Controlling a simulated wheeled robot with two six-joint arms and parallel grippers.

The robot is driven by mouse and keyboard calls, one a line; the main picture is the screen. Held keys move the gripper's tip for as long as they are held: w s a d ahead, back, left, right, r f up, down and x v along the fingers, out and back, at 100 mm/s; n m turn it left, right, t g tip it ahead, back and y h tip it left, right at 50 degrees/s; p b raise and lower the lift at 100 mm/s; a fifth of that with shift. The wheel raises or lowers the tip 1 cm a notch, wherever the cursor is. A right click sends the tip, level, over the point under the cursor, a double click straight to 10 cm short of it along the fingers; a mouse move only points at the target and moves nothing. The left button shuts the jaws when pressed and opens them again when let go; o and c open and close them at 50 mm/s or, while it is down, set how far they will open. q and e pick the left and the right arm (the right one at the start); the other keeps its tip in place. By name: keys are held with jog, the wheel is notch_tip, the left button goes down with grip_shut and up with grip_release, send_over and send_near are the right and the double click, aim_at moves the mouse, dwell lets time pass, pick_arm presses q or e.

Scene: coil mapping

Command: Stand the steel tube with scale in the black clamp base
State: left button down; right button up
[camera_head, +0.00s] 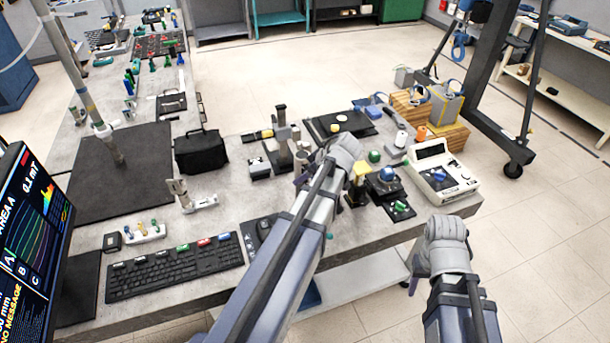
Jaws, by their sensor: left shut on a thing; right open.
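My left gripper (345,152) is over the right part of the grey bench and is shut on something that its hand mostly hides. I cannot make out the steel tube with scale for sure; the hand and forearm cover that spot. A dark stand with an upright grey post (281,122) is just left of the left gripper, apart from it. I cannot tell whether this is the black clamp base. A yellow-topped block (361,168) is beside the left hand. My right gripper (446,246) is open and empty, off the bench's right front edge.
A white instrument (458,184) and a blue dome on a black base (386,180) stand at the right. A keyboard (175,270), a black bag (201,151) and a tall leaning pole (92,105) are at the left.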

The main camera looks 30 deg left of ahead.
pick_arm(q)
jog(key=shift+f, duration=0.35)
jog(key=shift+c, duration=0.6)
grip_release()
jog(key=p+v, duration=0.6)
jog(key=v, duration=0.1)
jog(key=shift+d+r, duration=0.25)
jog(key=shift+r, duration=0.1)
jog(key=shift+s, duration=0.1)
dwell(0.4)
